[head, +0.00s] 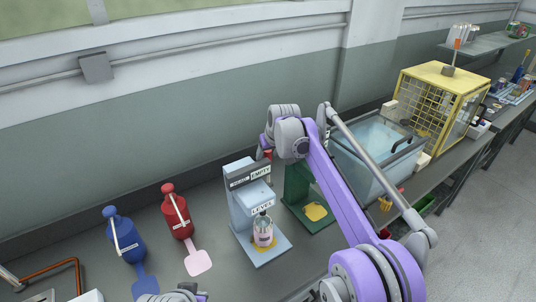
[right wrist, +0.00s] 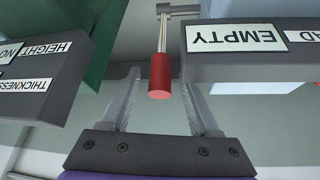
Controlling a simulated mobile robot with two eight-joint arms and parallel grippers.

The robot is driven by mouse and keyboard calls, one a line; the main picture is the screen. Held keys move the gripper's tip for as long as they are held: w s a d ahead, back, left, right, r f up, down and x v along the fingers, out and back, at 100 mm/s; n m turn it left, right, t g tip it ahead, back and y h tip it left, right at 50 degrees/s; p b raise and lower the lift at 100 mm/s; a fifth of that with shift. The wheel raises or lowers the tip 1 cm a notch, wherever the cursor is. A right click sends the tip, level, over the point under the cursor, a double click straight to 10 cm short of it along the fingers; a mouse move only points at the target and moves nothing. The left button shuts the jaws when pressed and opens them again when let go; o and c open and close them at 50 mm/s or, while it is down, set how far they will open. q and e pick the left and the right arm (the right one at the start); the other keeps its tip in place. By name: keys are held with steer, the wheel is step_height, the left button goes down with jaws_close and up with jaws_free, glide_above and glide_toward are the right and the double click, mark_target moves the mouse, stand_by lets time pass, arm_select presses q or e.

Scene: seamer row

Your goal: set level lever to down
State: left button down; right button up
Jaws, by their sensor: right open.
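The lever has a red grip (right wrist: 160,74) on a metal stem, standing beside the dark panel with the EMPTY label (right wrist: 237,38). In the head view the red grip (head: 268,154) shows small at the upper right of the pale blue-grey station (head: 241,195), which carries a LEVEL sign (head: 262,207). My right gripper (right wrist: 160,85) is open, with one finger on each side of the red grip in the wrist view; I cannot tell whether they touch it. A grey part at the bottom edge of the head view (head: 174,296) may be my left gripper; its jaws are not clear.
A jar (head: 263,231) stands on the station's base. A green station (head: 297,186) is close on the right. Blue (head: 126,240) and red (head: 177,212) bottle-shaped devices stand left. A clear tank (head: 376,150) and yellow cage (head: 440,100) are farther right.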

steer(key=v, duration=1)
steer(key=shift+r, duration=0.25)
steer(key=shift+s, duration=0.15)
